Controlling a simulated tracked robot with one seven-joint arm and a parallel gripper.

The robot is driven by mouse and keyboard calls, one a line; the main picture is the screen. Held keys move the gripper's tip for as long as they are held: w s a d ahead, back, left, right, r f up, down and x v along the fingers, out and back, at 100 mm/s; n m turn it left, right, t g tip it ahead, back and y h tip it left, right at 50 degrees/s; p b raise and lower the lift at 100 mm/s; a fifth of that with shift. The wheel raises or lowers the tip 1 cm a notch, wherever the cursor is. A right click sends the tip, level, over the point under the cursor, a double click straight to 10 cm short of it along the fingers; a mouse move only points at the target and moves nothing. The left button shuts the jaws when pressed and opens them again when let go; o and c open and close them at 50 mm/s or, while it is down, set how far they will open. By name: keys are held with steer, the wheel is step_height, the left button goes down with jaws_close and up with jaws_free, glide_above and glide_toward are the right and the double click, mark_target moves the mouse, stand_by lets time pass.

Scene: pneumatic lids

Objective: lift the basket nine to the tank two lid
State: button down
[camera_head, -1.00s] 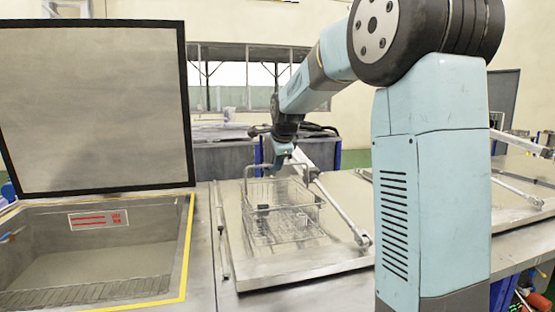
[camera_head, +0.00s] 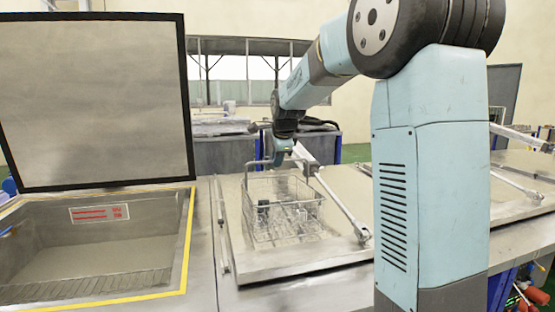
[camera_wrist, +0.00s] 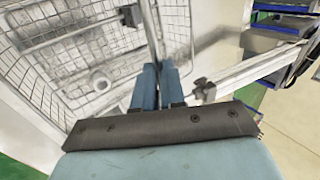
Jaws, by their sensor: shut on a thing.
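A wire basket (camera_head: 283,215) with several parts inside stands on, or just over, a closed metal lid (camera_head: 300,262) in the middle of the head view. I cannot tell whether it touches the lid. Its handle rises at the back. My gripper (camera_head: 284,155) is at the top of this handle, shut on it. In the wrist view my gripper (camera_wrist: 158,85) has its fingers together, with the basket's wire mesh (camera_wrist: 60,60) beyond them to the left. The exact grip on the handle is partly hidden by the fingers. No number on the basket can be read.
An open tank (camera_head: 95,255) with a yellow edge and a raised lid (camera_head: 95,100) stands at the left. A lid arm (camera_head: 340,208) runs just right of the basket. Another closed lid (camera_head: 520,185) lies at the right, partly behind my arm.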

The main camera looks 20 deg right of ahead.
steer(key=c, duration=1.1)
jaws_free()
steer(key=shift+s+r, duration=1.2)
steer(key=shift+r, duration=2.75)
steer(key=shift+s+r, duration=1.25)
steer(key=shift+r, duration=2.65)
steer(key=shift+s+r, duration=1.2)
steer(key=shift+r, duration=2.75)
